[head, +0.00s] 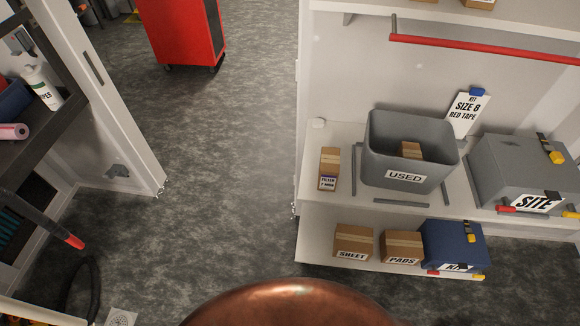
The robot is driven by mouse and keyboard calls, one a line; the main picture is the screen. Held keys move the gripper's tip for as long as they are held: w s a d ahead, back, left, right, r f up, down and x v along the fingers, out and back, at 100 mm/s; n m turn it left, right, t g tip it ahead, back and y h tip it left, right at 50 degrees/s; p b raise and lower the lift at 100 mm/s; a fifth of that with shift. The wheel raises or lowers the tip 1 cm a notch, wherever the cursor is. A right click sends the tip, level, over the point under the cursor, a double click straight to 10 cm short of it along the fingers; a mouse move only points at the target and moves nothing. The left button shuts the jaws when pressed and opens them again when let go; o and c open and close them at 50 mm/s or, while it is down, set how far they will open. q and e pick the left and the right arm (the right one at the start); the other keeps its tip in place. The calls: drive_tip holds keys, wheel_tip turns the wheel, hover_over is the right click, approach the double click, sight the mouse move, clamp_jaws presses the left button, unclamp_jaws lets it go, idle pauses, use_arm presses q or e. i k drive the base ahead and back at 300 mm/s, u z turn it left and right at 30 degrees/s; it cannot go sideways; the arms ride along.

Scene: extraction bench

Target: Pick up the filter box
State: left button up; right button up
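Nothing covers the box. Neither of my grippers shows in the head view.
The grey USED bin (375,165) holds a brown box (410,150). A grey SITE case (520,165) stands right of it. Below are a SHEET box (353,240), a PADS box (401,243) and a blue case (455,240). A red cabinet (180,30) stands behind open floor.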

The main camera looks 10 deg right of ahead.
sight(329, 170)
drive_tip(key=u, duration=1.35)
drive_tip(key=i, duration=1.7)
drive_tip(key=z, duration=3.1)
